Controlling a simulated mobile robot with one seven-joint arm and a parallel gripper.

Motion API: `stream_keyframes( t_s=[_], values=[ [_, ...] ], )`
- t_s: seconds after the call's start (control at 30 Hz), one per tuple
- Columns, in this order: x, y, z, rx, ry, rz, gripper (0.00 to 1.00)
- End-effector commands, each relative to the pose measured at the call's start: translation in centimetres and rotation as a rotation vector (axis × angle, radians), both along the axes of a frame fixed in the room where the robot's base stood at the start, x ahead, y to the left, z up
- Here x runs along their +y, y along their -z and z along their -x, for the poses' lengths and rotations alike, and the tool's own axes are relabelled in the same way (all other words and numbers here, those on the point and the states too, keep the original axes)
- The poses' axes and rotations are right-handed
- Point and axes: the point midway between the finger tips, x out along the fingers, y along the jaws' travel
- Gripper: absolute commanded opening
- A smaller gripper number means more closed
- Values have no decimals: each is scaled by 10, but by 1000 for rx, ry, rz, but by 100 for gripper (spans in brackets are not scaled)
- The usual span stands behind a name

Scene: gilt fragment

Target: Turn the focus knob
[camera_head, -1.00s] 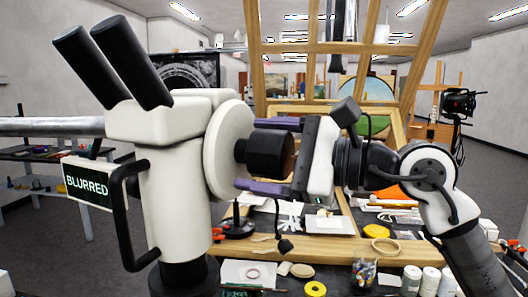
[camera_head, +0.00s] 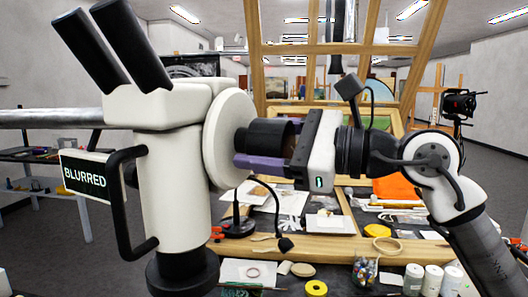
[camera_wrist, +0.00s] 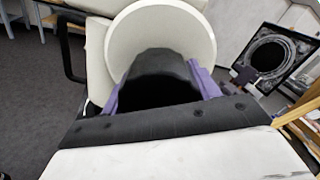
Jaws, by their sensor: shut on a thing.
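The white microscope (camera_head: 178,170) stands at the left in the head view, with two black eyepieces on top. Its black focus knob (camera_head: 268,138) sticks out to the right from a round white disc (camera_head: 230,138). A sign on the microscope (camera_head: 84,178) reads "BLURRED". My gripper (camera_head: 270,148) is shut on the knob. One purple finger lies along the knob's lower front side; the other is mostly hidden in the head view. In the wrist view the knob (camera_wrist: 160,72) sits between both purple fingers, with the disc (camera_wrist: 200,25) behind it.
A worktable with a wooden frame (camera_head: 350,246) lies beyond, holding a yellow tape roll (camera_head: 316,288), white jars (camera_head: 413,278) and a small black lamp (camera_head: 285,243). A dark shelf (camera_head: 40,155) stands at the left. A monitor (camera_wrist: 268,55) shows a dark round picture.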

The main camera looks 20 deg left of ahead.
Motion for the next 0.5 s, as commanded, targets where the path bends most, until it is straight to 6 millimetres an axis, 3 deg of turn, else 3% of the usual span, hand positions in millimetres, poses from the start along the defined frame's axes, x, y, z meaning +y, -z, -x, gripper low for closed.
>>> stream_keyframes(
  t_s=[0.5],
  values=[
    [0,0,1,231,-1,0,38]
  ],
)
